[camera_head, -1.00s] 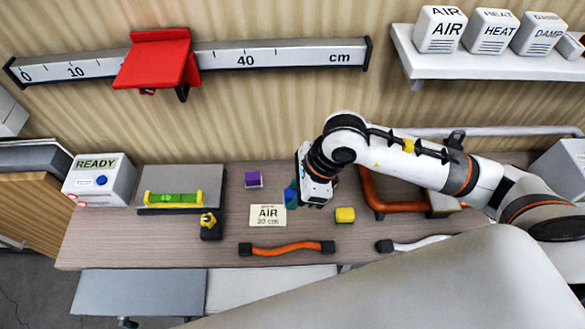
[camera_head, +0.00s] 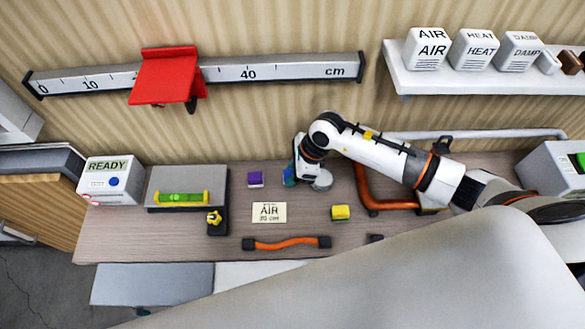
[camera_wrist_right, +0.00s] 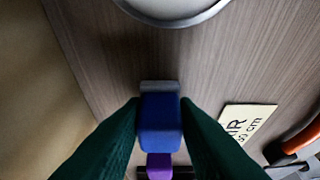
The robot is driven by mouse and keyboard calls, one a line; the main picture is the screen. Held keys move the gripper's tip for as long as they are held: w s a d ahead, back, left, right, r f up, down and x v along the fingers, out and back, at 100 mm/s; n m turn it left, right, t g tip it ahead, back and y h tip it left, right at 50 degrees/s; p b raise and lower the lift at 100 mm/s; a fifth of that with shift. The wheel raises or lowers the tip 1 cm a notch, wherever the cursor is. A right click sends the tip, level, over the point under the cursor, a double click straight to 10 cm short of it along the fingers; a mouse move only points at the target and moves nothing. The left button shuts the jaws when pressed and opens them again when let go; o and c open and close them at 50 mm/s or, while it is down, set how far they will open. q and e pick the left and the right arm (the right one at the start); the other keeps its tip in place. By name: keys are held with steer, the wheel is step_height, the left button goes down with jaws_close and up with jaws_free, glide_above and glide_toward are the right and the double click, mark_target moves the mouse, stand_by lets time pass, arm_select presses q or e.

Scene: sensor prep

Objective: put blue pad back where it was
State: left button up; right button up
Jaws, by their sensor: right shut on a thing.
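The blue pad (camera_wrist_right: 160,124) is between the fingers of my right gripper (camera_wrist_right: 160,118) in the right wrist view, close above the wooden bench. In the head view the right gripper (camera_head: 291,176) is near the back of the bench, shut on the pad, which shows only as a small blue patch. A purple pad (camera_head: 255,179) lies to the left of it and also shows below the blue pad in the wrist view (camera_wrist_right: 159,163). A yellow pad (camera_head: 340,212) lies to the right and nearer the front. My left gripper is not in view.
A round grey disc (camera_head: 322,180) is just right of the gripper. A level (camera_head: 181,198) on a grey block stands left.

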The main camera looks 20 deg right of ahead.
steer(key=shift+f, duration=0.15)
steer(key=o, duration=0.9)
steer(key=shift+d+r, duration=0.1)
steer(key=shift+r, duration=0.2)
steer(key=b+v, duration=0.2)
steer(key=v, duration=0.5)
steer(key=shift+s, duration=0.1)
